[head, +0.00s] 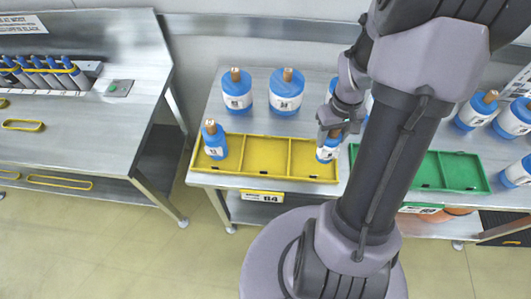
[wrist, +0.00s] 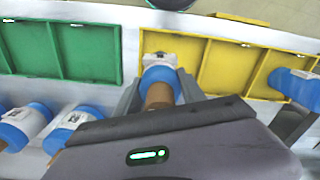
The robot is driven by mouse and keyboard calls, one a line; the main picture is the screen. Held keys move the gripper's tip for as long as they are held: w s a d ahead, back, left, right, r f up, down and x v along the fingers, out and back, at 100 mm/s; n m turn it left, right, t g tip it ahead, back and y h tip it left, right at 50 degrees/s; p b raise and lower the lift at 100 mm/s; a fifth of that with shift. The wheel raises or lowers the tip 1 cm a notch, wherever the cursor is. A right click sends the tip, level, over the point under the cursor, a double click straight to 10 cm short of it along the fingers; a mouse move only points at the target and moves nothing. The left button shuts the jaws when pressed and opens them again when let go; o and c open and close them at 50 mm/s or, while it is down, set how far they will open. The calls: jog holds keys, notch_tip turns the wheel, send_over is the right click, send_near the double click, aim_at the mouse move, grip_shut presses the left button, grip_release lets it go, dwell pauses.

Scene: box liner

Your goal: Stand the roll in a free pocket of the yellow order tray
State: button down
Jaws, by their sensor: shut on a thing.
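The held roll, blue and white with a brown core (head: 327,152), is upright at the right-hand pocket of the yellow order tray (head: 265,182) in the head view. My gripper (head: 332,133) is shut on its brown core from above. In the wrist view the roll (wrist: 160,72) shows between my fingers (wrist: 158,95), over that end pocket. I cannot tell whether its base touches the pocket floor. Another blue and white roll (head: 215,142) stands in the left-hand pocket. The middle pocket (head: 262,155) is empty.
Larger blue rolls (head: 287,92) stand behind the yellow tray. A green tray (head: 450,172) lies to the right, with more rolls (head: 477,110) beyond it. A separate steel table (head: 85,120) with bottle-like items stands at the left, across a gap.

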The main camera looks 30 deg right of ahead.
jog(key=s+d+r+m+p, duration=0.1)
jog(key=s+d, duration=0.6)
jog(key=s, duration=0.4)
jog(key=w+a+f+b, duration=0.2)
jog(key=w+a, duration=0.2)
jog(key=w, duration=0.2)
jog(key=w+a+f+b, duration=0.3)
jog(key=w+a, duration=0.2)
jog(key=w, duration=0.2)
jog(key=shift+w+f, duration=0.15)
jog(key=shift+f, duration=0.1)
jog(key=c, duration=0.7)
grip_release()
jog(key=shift+r, duration=0.1)
